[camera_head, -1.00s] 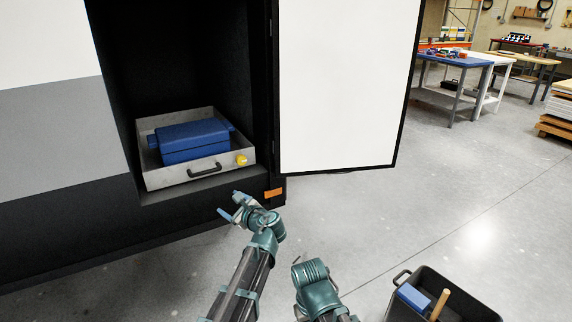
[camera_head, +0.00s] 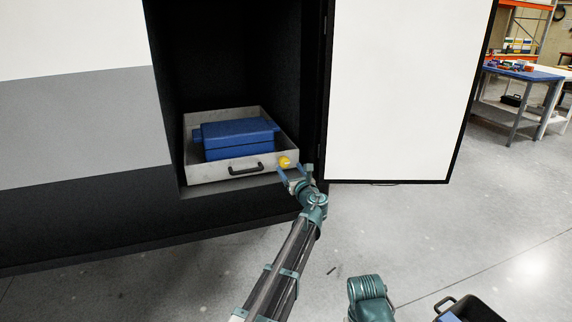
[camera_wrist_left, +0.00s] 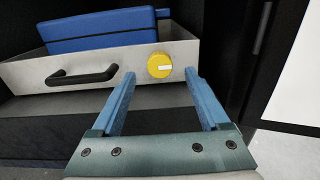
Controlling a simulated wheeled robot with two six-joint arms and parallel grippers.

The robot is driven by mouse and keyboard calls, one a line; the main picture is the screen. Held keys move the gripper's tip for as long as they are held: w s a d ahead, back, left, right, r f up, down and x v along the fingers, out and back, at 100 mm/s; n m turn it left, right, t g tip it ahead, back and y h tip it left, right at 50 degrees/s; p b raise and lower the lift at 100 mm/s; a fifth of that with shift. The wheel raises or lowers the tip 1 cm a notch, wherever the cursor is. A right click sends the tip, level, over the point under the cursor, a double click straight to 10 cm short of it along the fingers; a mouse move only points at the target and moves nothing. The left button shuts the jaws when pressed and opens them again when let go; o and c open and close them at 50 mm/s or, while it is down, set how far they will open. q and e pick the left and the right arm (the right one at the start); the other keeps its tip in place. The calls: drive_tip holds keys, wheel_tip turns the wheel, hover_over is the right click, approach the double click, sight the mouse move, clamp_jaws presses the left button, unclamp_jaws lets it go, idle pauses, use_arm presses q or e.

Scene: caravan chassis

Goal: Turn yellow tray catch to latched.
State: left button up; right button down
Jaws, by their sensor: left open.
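The yellow tray catch (camera_head: 284,162) is a round knob on the right of the grey tray's (camera_head: 218,174) front face. In the left wrist view the yellow catch (camera_wrist_left: 159,65) carries a pale, roughly level mark. My left gripper (camera_head: 294,172) is open just in front of the catch. In the left wrist view its two blue fingers (camera_wrist_left: 158,84) lie apart, on the left and right of the catch, and I see no contact. A blue case (camera_head: 238,139) sits in the tray. My right arm shows at the bottom, but its gripper is not visible.
A black handle (camera_head: 246,169) is on the tray front, left of the catch. The dark compartment wall and open white door (camera_head: 395,90) stand close on the right. A black bin (camera_head: 470,308) is on the floor at lower right.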

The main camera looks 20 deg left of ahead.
sight(285, 162)
use_arm(q)
drive_tip(key=shift+x, duration=2.7)
clamp_jaws()
